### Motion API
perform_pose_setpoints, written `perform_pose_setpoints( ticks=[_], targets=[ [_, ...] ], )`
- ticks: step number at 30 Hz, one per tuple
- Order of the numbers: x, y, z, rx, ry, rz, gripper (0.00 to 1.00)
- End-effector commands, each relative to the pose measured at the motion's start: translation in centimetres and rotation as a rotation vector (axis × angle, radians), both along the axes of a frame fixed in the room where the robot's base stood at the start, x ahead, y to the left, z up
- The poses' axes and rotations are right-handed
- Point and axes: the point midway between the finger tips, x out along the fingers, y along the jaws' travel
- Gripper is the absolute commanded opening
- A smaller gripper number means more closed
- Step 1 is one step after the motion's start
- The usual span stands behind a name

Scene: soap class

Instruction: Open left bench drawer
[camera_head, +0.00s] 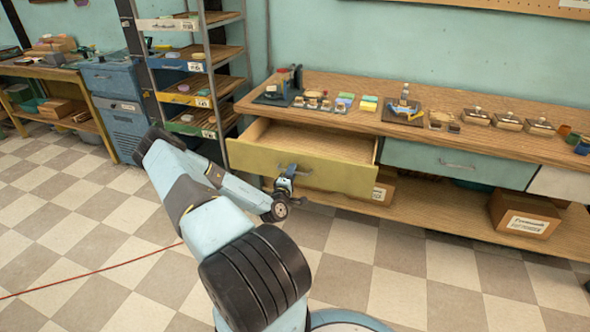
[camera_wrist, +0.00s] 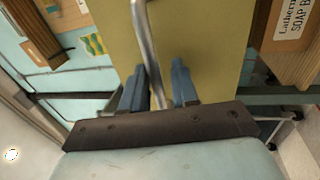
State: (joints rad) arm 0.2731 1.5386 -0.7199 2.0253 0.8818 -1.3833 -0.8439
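The left bench drawer, with a yellow front (camera_head: 312,172), is pulled well out of the wooden bench, and its bare wooden inside shows. My gripper (camera_head: 285,180) is at the front of this drawer, at its handle. In the wrist view the yellow front (camera_wrist: 205,35) fills the middle, and the metal handle (camera_wrist: 146,35) runs down between the two blue fingers of my gripper (camera_wrist: 160,80). The handle lies close to the left finger. A gap shows between it and the right finger. Whether the left finger touches the handle is unclear.
A blue-green drawer (camera_head: 455,163) is shut to the right. Soap pieces and tools stand on the bench top (camera_head: 330,85). A cardboard box (camera_head: 524,212) sits on the lower shelf. A shelf rack (camera_head: 190,70) stands close left of the open drawer.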

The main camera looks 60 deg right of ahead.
Motion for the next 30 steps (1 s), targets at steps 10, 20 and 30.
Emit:
perform_pose_setpoints(
  ticks=[10,20,30],
  targets=[
    [-0.7,3.7,-0.8,0.001,0.002,0.000,0.29],
    [-1.8,9.9,-2.0,0.001,0.003,0.003,0.29],
    [-2.5,13.1,-2.6,0.001,0.002,0.003,0.29]
  ],
)
